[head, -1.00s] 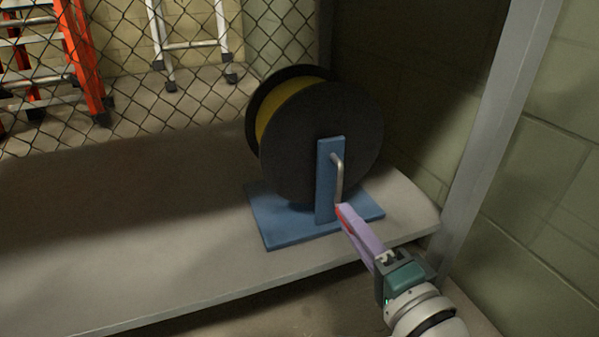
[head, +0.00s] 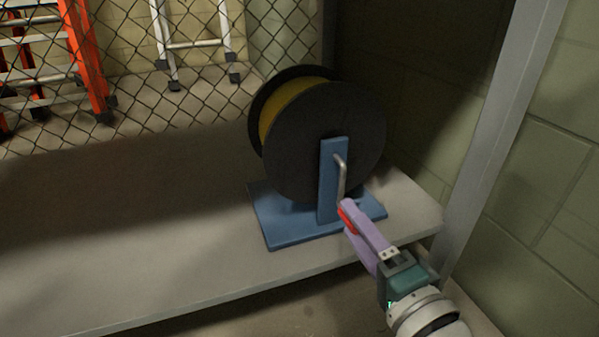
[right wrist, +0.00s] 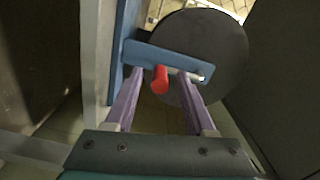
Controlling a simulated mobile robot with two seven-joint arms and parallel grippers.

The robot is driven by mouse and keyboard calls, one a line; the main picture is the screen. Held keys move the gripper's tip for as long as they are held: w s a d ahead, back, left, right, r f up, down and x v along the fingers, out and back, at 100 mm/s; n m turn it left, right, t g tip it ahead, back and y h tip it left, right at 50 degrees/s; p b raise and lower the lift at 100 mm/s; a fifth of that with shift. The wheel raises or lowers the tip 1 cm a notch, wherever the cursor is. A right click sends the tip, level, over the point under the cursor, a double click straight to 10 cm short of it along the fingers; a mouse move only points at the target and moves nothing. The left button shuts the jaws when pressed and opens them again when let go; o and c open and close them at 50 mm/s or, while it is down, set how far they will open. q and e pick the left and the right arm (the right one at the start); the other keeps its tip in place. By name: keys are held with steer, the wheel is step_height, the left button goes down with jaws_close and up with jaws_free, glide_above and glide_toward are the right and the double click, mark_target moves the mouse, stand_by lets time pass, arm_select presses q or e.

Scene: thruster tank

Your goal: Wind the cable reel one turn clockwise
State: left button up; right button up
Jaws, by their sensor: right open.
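The cable reel (head: 290,150) has dark round flanges with yellow cable between them. It stands on a blue stand (head: 328,195) on a grey shelf. A grey metal crank (head: 341,175) hangs down in front of the upright, with a red handle (head: 347,218) at its lower end. My right gripper (head: 350,215) is at the red handle, its purple fingers open. In the right wrist view, the red handle (right wrist: 160,79) lies between the two open fingers (right wrist: 160,80), with a gap on each side. The blue upright and dark flange are behind it. My left gripper is not in view.
The grey shelf (head: 120,280) has free room left of the reel. A chain-link fence (head: 180,90) stands behind, with orange and white ladders beyond it. A metal post (head: 495,130) and block wall (head: 555,200) bound the right side.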

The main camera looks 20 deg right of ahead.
steer(key=s+p, duration=0.3)
steer(key=s, duration=0.6)
steer(key=shift+s+d, duration=0.35)
steer(key=shift+s, duration=0.05)
steer(key=w+n+b, duration=0.2)
steer(key=w+n, duration=0.1)
steer(key=n, duration=0.1)
steer(key=w+n+b, duration=0.3)
steer(key=w+n, duration=0.1)
steer(key=n, duration=0.1)
steer(key=w+n+b, duration=0.3)
steer(key=n, duration=0.1)
steer(key=shift+w+a+f, duration=0.15)
steer(key=shift+a+f, duration=0.05)
steer(key=shift+a, duration=0.1)
steer(key=shift+w+r+b, duration=0.15)
steer(key=shift+w+b, duration=0.25)
steer(key=shift+w, duration=0.3)
